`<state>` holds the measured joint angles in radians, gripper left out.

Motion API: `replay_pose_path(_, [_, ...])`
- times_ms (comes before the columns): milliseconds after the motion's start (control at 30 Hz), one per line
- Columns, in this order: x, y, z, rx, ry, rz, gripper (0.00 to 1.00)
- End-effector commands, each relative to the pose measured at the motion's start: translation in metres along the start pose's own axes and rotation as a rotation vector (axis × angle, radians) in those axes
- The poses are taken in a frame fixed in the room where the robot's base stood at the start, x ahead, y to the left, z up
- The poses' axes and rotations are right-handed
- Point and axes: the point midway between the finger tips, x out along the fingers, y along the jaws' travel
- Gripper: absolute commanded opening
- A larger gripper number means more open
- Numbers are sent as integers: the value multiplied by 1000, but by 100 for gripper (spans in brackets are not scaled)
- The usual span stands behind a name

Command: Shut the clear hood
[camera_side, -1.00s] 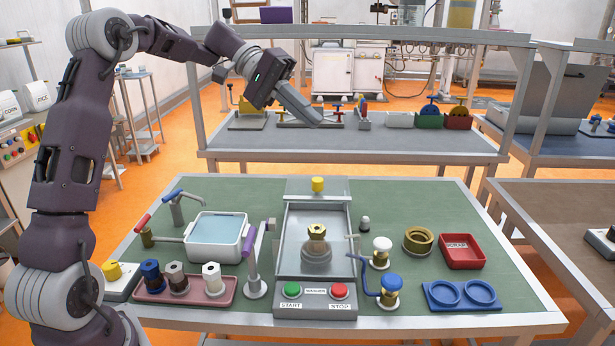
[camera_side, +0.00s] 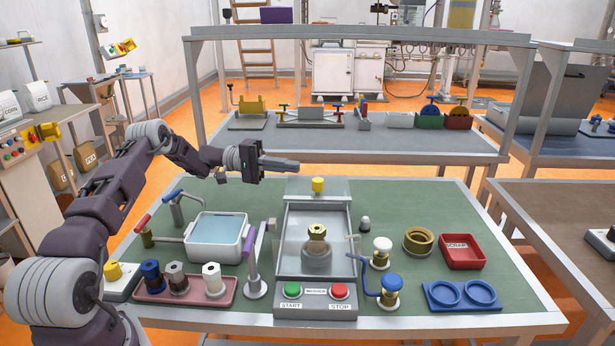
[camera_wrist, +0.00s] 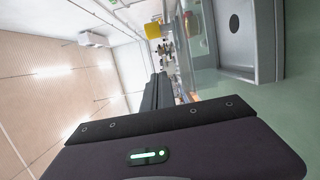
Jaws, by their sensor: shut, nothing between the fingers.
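The clear hood (camera_side: 338,189) is see-through and sits slid back at the rear of the grey machine, with a yellow knob (camera_side: 318,184) on top. The machine's bed is uncovered, and a brass hex part (camera_side: 317,231) stands on a grey round seat inside it.
START and STOP buttons (camera_side: 315,291) are on the machine's front. A purple-handled lever (camera_side: 249,243) stands left of the machine, and a blue crank valve (camera_side: 390,282) stands right. A water basin (camera_side: 247,240) is farther left.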

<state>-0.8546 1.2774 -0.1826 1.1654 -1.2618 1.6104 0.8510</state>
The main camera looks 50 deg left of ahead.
Motion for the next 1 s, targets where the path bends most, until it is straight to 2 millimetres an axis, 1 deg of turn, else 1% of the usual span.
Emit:
replay_pose_path(33, [12,0,1,0,-4,-1,0])
replay_pose_path(233, [55,0,1,-1,-3,-2,0])
replay_pose_path(400, [59,1,25,-2,-1,-2,0])
replay_pose_path(500, [61,1,34,-1,0,-1,0])
replay_pose_path(633, [62,0,39,0,0,-1,0])
replay_pose_path(900, [62,0,39,0,0,-1,0])
replay_pose_path(967, [63,0,42,-2,1,-1,0])
replay_pose_path(1000, [64,0,46,-3,2,-1,0])
